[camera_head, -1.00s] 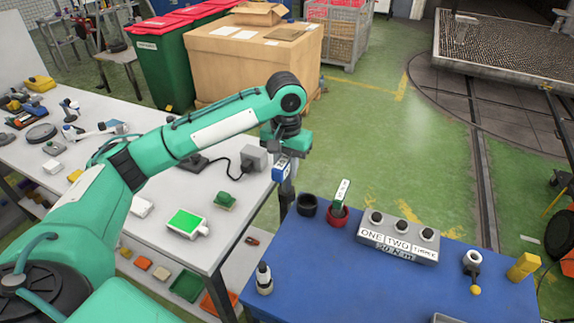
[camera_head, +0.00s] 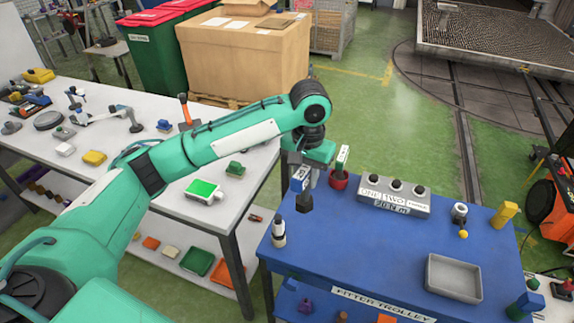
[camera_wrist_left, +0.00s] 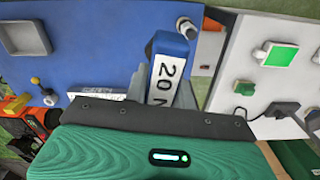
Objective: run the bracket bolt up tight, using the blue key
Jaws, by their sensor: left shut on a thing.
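My left gripper (camera_head: 304,186) is shut on the blue key (camera_head: 300,177), above the left part of the blue trolley (camera_head: 360,245). In the left wrist view, the blue key (camera_wrist_left: 169,45) stands between the fingers, its white label reading "20 N", the rest cut off. A dark blocky piece (camera_head: 305,204) shows just below the gripper; I cannot tell whether it belongs to the key. A green key (camera_head: 342,157) with a white label stands in a red cup (camera_head: 338,180), right of the gripper. I cannot make out the bracket bolt. My right gripper is out of view.
A grey box (camera_head: 394,195) marked ONE, TWO and "20 N m" stands behind. A black-and-white bottle-like item (camera_head: 278,231) stands at the trolley's left edge. A grey tray (camera_head: 454,277) and yellow block (camera_head: 504,213) are at right. The trolley's middle is clear.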

